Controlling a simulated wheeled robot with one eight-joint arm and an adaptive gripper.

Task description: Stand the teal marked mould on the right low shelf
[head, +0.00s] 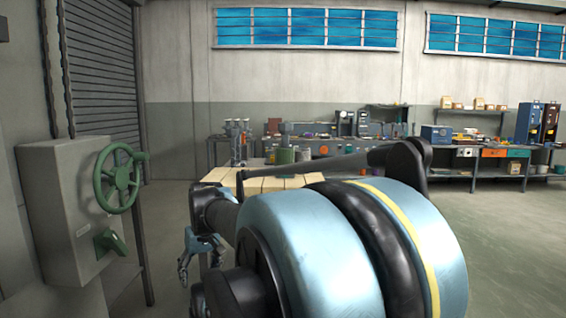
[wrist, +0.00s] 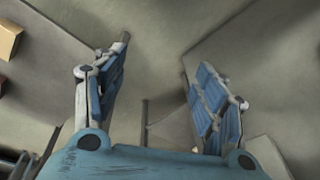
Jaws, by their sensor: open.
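My gripper (head: 200,265) hangs to the left of the pale-topped bench in the head view. In the wrist view my gripper (wrist: 160,62) has its two blue-padded fingers wide apart with nothing between them. I cannot make out the teal marked mould in either view. I cannot identify the right low shelf either. My own arm covers the middle and lower right of the head view and may hide things.
The bench (head: 262,185) with a pale block top stands ahead, partly behind my arm. A grey cabinet (head: 65,215) with a green handwheel (head: 122,178) stands close on the left. Cluttered worktables (head: 480,152) line the back wall. Floor at the right (head: 515,240) is clear.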

